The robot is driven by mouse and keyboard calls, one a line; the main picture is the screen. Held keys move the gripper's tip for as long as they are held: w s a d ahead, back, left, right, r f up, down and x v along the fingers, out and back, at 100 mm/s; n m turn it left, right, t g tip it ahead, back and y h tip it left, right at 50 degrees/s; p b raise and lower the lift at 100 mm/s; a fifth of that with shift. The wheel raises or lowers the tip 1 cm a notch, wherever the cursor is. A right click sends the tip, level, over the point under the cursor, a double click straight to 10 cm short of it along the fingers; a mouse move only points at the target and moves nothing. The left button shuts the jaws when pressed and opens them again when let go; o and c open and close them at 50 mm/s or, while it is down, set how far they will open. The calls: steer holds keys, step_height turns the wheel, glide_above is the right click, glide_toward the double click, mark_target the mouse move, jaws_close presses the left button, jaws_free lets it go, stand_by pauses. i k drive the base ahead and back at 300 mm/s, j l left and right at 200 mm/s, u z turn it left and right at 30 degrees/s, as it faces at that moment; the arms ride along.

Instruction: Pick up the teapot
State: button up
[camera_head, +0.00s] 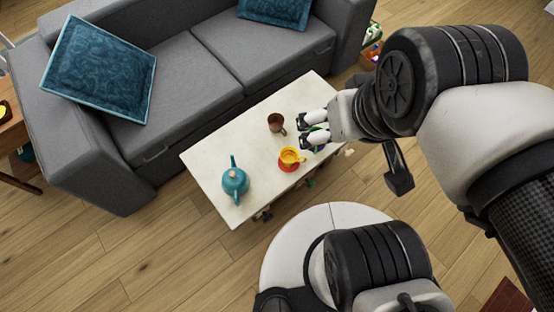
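The teal teapot (235,183) stands upright at the near left end of the white table (203,160), its spout pointing away toward the sofa. My gripper (303,130) is over the right part of the table, well to the right of the teapot. Its two white-and-black fingers are apart, and nothing shows held between them. The teapot is in full view; its handle is not clear at this size.
A yellow cup (290,155) on a red saucer (287,168) stands between teapot and gripper. A brown mug (276,122) is behind it. A green and purple item (319,149) is partly hidden below my gripper. A grey sofa (185,75) borders the table's far side.

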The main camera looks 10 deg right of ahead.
mark_target(235, 181)
steer(key=l+u, duration=0.4)
steer(key=j+z, duration=0.25)
steer(key=j, duration=0.15)
steer(key=u, duration=0.85)
